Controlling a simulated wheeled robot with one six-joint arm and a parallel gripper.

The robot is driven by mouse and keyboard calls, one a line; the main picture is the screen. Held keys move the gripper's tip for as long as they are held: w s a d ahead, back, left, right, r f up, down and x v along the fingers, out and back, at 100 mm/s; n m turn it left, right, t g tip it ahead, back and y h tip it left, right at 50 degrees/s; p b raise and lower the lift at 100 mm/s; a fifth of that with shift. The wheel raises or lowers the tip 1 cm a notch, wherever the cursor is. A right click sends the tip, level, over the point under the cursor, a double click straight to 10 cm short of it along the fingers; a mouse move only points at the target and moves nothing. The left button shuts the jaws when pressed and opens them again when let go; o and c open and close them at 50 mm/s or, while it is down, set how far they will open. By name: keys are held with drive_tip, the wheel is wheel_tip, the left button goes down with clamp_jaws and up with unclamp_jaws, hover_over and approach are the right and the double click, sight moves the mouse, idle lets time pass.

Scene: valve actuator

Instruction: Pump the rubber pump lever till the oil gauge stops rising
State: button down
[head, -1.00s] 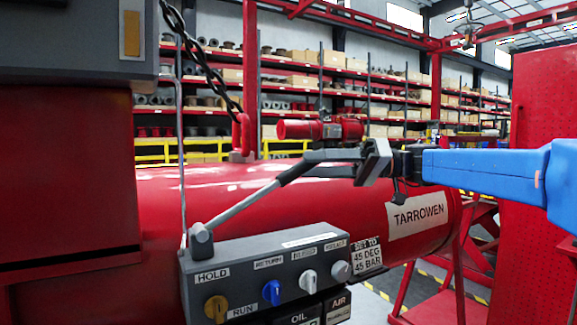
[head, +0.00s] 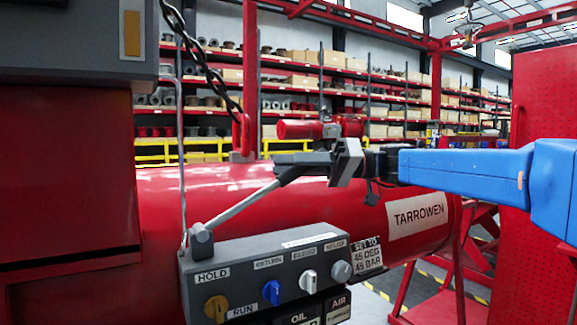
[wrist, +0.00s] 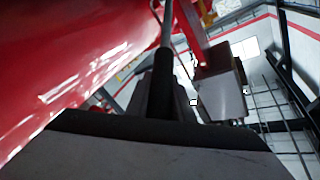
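The pump lever (head: 240,208) is a thin grey rod with a black rubber grip (head: 288,172). It slants up and right from a pivot on the left end of the grey control box. My gripper (head: 302,163) is at the upper end of the lever, its fingers overlapping the grip. In the wrist view the black grip (wrist: 161,85) runs in behind the broad near finger, with the rod beyond it. Whether the fingers press on the grip cannot be seen. An OIL label (head: 299,318) shows at the bottom edge; no gauge dial or reading is visible.
The grey control box (head: 230,262) has a yellow, a blue and two pale knobs. A red cylinder (head: 360,215) marked TARROWEN lies close behind the lever. A chain (head: 200,60) hangs at upper left, and a red panel (head: 540,90) stands at right.

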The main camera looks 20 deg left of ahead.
drive_tip(key=f, duration=0.1)
drive_tip(key=w+d+f+y, duration=0.1)
drive_tip(key=f, duration=0.1)
drive_tip(key=f+m+g+y, duration=0.1)
drive_tip(key=f, duration=0.1)
drive_tip(key=shift+w+d, duration=0.2)
drive_tip(key=shift+w, duration=0.1)
drive_tip(key=c, duration=1.5)
unclamp_jaws()
drive_tip(key=shift+c, duration=0.2)
drive_tip(key=v, duration=1.7)
drive_tip(key=shift+d+f, duration=0.2)
drive_tip(key=shift+f, duration=0.15)
drive_tip(key=shift+c, duration=0.6)
